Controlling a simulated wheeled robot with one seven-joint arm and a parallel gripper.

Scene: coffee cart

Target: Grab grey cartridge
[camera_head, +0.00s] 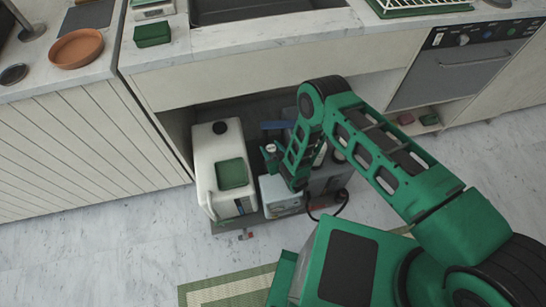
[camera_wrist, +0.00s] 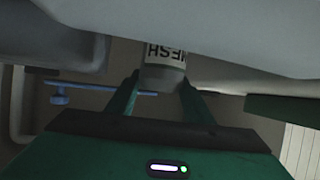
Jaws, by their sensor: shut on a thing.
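The grey cartridge (camera_wrist: 166,72) is a small cylinder with a pale label and dark letters, partly readable as "ESH". In the wrist view it sits between the two green fingers of my gripper (camera_wrist: 162,84), which are shut on it. Its upper part is hidden behind a pale grey surface. In the head view my gripper (camera_head: 271,158) reaches into the open space under the counter, beside a white container.
The white container (camera_head: 206,160) with a green patch stands close left of my gripper. A pale box (camera_head: 284,198) and a dark hose (camera_head: 335,210) are near it. The counter (camera_head: 230,45) overhangs this space. A blue-handled part (camera_wrist: 60,93) is left in the wrist view.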

